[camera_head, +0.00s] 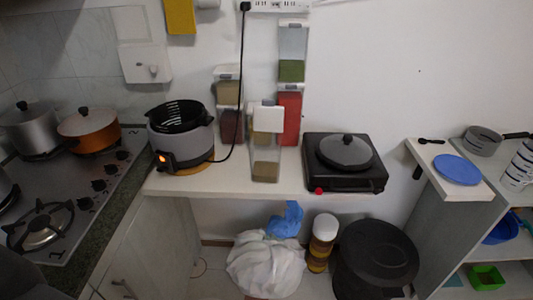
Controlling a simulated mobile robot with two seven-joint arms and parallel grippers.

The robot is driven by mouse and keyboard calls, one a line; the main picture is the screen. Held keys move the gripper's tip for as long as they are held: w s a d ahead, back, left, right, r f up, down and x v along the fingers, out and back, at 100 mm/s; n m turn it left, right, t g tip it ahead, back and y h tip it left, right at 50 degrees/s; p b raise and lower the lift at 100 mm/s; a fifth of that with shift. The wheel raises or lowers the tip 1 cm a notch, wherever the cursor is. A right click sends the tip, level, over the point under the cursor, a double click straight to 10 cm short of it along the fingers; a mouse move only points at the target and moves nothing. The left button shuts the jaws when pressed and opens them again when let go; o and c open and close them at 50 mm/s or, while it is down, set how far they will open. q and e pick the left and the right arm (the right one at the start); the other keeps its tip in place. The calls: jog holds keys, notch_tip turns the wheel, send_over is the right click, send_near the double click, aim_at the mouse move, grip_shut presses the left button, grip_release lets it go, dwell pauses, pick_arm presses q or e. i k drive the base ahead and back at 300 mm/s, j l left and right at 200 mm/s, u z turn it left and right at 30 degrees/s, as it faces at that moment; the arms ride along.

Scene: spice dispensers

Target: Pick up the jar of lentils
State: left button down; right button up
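Several clear dispensers stand or hang at the back of the white counter, with no readable labels, so I cannot tell which holds lentils. A tall clear jar with a white lid (266,150) stands in front, with a little brown content at its bottom. Behind it are a jar with green content (292,68), a red-filled jar (290,116), a tan-filled jar (228,92) and a dark reddish jar (230,126). A white-lidded jar with yellow-brown content (321,244) stands on the floor below. Neither of my grippers is in view.
A grey cooker (180,140) stands left of the jars, its black cable running up to a power strip (279,6). A black hot plate with a lidded pan (345,155) stands to the right. A gas stove (60,205) is at left, shelves (440,205) at right.

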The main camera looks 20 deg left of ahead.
aim_at(266, 159)
jog(key=i+l, duration=0.35)
jog(key=i, duration=0.2)
jog(key=i+l+u, duration=0.1)
jog(key=i+l, duration=0.3)
jog(key=i+u, duration=0.15)
jog(key=u, duration=1.2)
